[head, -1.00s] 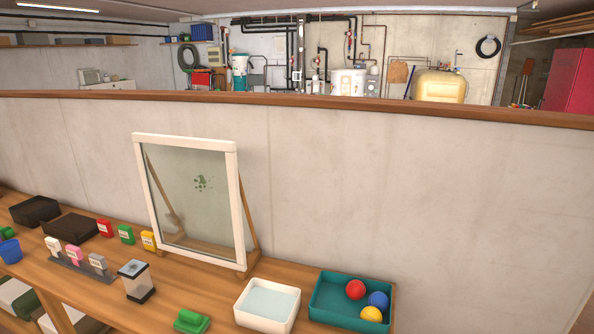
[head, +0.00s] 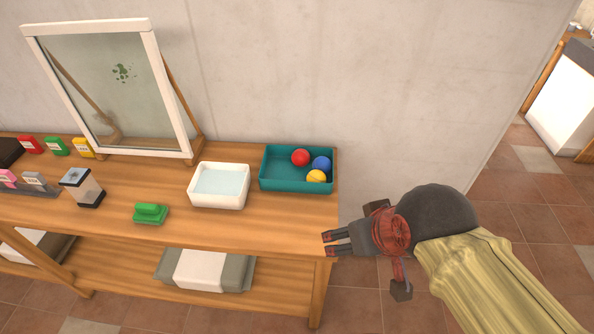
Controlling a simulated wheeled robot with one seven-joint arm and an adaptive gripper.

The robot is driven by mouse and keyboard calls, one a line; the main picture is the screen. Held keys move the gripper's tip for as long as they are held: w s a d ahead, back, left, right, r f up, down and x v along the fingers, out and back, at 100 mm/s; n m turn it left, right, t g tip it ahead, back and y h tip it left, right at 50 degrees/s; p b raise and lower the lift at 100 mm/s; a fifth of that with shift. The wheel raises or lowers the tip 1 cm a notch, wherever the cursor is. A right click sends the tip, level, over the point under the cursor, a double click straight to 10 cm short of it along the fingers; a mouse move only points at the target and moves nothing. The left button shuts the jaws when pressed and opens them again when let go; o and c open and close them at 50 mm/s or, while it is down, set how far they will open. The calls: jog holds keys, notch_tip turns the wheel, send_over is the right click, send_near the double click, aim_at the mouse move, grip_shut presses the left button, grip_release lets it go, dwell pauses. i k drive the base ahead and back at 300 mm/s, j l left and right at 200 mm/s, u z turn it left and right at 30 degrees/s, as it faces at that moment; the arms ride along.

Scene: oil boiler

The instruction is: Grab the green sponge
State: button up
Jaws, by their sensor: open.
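The green sponge (head: 151,214) lies on the wooden table (head: 255,228) near its front edge, left of a white basin. It looks like a flat green block with a raised part on top. My gripper (head: 326,244) reaches in from the right at the table's right front corner, its fingers pointing left. It is open with nothing between the fingers, well to the right of the sponge.
A white basin of water (head: 219,201) and a teal tray (head: 280,184) with three balls stand right of the sponge. A framed glass pane (head: 187,100) stands behind. Table space between sponge and gripper is clear.

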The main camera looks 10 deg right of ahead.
aim_at(146, 213)
jog(key=u, duration=1.3)
jog(key=i+u, duration=0.2)
jog(key=u, duration=0.25)
jog(key=i+l+u, duration=0.1)
jog(key=u, duration=0.35)
jog(key=i+l+u, duration=0.2)
jog(key=u, duration=0.2)
jog(key=i, duration=0.1)
